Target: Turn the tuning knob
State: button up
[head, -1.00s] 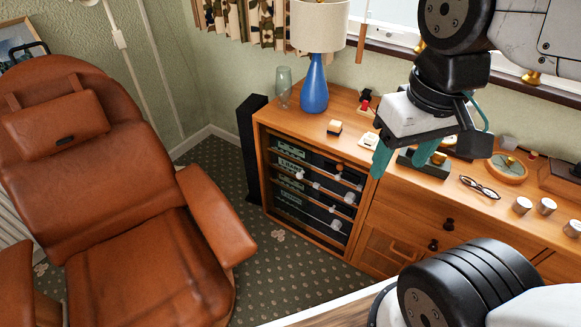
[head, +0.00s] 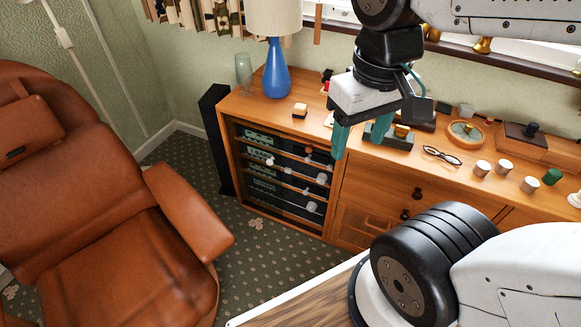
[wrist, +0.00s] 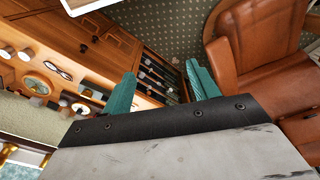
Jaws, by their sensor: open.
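A dark stereo rack (head: 285,175) with several units and pale knobs fills the left bay of the wooden sideboard. One pale knob (head: 270,161) stands out on its front, with another pale knob (head: 321,178) to the right. I cannot tell which one is the tuning knob. My gripper (head: 358,142) is open and empty, with teal fingers pointing down, in front of the sideboard and to the right of the rack in the head view. In the wrist view the rack (wrist: 158,76) shows between and beyond the fingers, apart from them.
A blue lamp (head: 277,70), glasses (head: 443,155) and several small objects stand on the sideboard top (head: 250,105). A brown leather armchair (head: 100,220) is at left. A black speaker (head: 217,135) stands beside the sideboard.

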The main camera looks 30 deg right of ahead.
jog(key=w+a+f+m+g, duration=0.1)
jog(key=w+f+m, duration=0.1)
jog(key=w+f, duration=0.75)
jog(key=w+a+f+m+y, duration=0.15)
jog(key=w+f, duration=0.45)
jog(key=f, duration=0.7)
jog(key=w+a+f+m+g, duration=0.1)
jog(key=w+f+m, duration=0.1)
jog(key=w+f, duration=0.75)
jog(key=m+t+h, duration=1.4)
jog(key=m+h, duration=0.1)
send_near(320, 182)
jog(key=x, duration=0.9)
jog(key=shift+w+d+r, duration=0.1)
jog(key=shift+d+r, duration=0.05)
jog(key=shift+d, duration=0.1)
